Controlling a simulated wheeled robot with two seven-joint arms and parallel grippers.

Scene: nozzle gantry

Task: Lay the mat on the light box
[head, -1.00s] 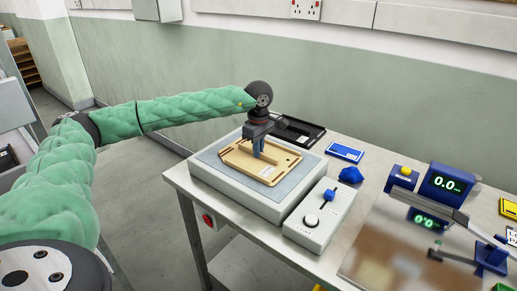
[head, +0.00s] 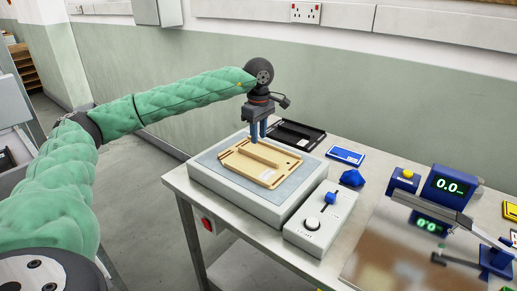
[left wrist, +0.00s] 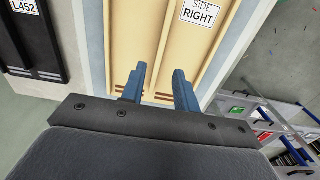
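The mat (head: 254,166) is a tan, flat board with a raised ridge along its middle and a white label. It lies flat on the grey-blue top of the light box (head: 236,196), inside its edges. In the left wrist view the mat (left wrist: 208,48) shows the label "SIDE RIGHT". My left gripper (head: 259,138) is just above the mat's ridge, near its far end. Its two blue fingers (left wrist: 158,82) stand apart with nothing held between them. My right gripper is in neither view.
A black tray (head: 298,134) lies behind. A blue card (head: 345,154), a blue block (head: 352,177) and a device with a lit display (head: 447,186) are further right.

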